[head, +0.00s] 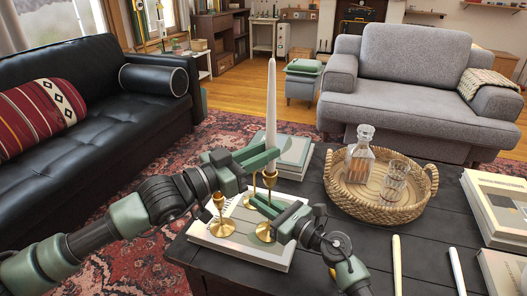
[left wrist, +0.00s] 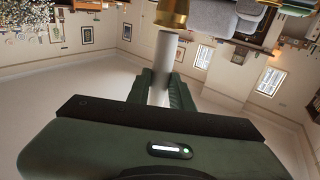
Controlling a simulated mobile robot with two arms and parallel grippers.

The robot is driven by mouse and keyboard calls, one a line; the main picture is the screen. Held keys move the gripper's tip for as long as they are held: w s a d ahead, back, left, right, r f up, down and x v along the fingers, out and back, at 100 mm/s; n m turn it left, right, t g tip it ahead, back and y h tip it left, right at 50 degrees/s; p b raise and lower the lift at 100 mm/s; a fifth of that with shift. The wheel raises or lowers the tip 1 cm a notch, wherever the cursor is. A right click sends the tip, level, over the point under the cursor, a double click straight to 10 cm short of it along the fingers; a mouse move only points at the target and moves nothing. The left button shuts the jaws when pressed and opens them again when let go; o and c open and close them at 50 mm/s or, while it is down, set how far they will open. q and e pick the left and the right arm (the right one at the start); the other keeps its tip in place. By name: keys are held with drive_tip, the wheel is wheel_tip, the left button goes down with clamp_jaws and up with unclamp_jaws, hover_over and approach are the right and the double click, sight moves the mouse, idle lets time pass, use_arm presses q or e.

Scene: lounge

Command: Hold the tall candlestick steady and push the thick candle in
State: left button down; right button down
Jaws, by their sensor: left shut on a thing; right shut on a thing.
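The tall brass candlestick (head: 268,232) stands upright on a pale book (head: 225,243) on the dark table. My right gripper (head: 265,204) is shut on its stem below the cup. The white candle (head: 270,100) is upright above the candlestick. My left gripper (head: 265,157) is shut on the candle's lower part, just above the brass cup. In the left wrist view, the candle (left wrist: 165,55) lies between the fingers and its end meets the brass cup (left wrist: 172,12). How deep it sits in the cup cannot be told.
A shorter brass candlestick (head: 220,222) stands close on the left. Two slim candles, one cream (head: 397,265) and one white (head: 457,270), lie at the right. A wicker tray (head: 425,205) holds a decanter (head: 362,160) and glasses. Books (head: 290,165) lie behind.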

use_arm(q)
drive_tip(key=shift+f, duration=1.45)
idle(0.5)
drive_tip(key=c, duration=1.2)
unclamp_jaws()
drive_tip(key=shift+o, duration=0.2)
drive_tip(key=v, duration=1.2)
use_arm(e)
drive_tip(key=c, duration=1.4)
unclamp_jaws()
